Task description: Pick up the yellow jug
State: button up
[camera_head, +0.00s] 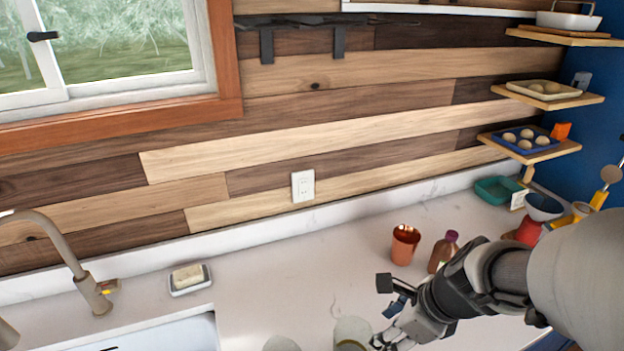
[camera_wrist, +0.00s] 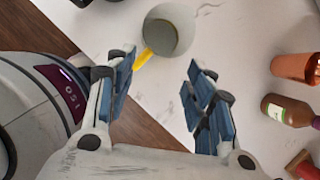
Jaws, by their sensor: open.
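A pale grey-green vessel with a yellow handle (camera_wrist: 170,28) is near the top middle of the wrist view, its round mouth facing the camera. It seems to be the vessel (camera_head: 352,332) at the bottom edge of the head view, partly cut off there. No wholly yellow jug is clear. My gripper (camera_wrist: 158,76) is open and empty, its blue-padded fingers apart. The vessel lies beyond the fingertips, with the yellow handle nearer the left finger. In the head view my gripper (camera_head: 388,313) is just right of the vessel; contact is not visible.
A copper cup (camera_head: 405,245) and a brown bottle (camera_head: 443,251) stand close behind my gripper. A pale round object (camera_head: 281,343) is left of the vessel. A soap dish (camera_head: 190,279) sits by the sink (camera_head: 160,335). The counter middle is clear.

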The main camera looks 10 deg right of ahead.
jog(key=shift+o, duration=0.6)
jog(key=shift+w+d+f+m, duration=0.2)
jog(key=shift+d+m, duration=0.15)
jog(key=shift+m, duration=0.45)
jog(key=shift+o, duration=0.6)
jog(key=shift+w+f, duration=0.1)
jog(key=shift+f, duration=0.2)
jog(key=o, duration=0.8)
jog(key=b+x, duration=0.6)
jog(key=x, duration=0.5)
jog(key=shift+a+f, duration=0.1)
jog(key=shift+c, duration=0.2)
jog(key=shift+w+a+r+b+x, duration=0.15)
jog(key=shift+b+x, duration=0.45)
jog(key=shift+x, duration=0.35)
jog(key=shift+w+a+b+x, duration=0.15)
jog(key=shift+b+x, duration=0.5)
jog(key=shift+x, duration=0.35)
jog(key=shift+w+a+r+b+x, duration=0.1)
jog(key=shift+b+x, duration=0.5)
jog(key=shift+x, duration=0.35)
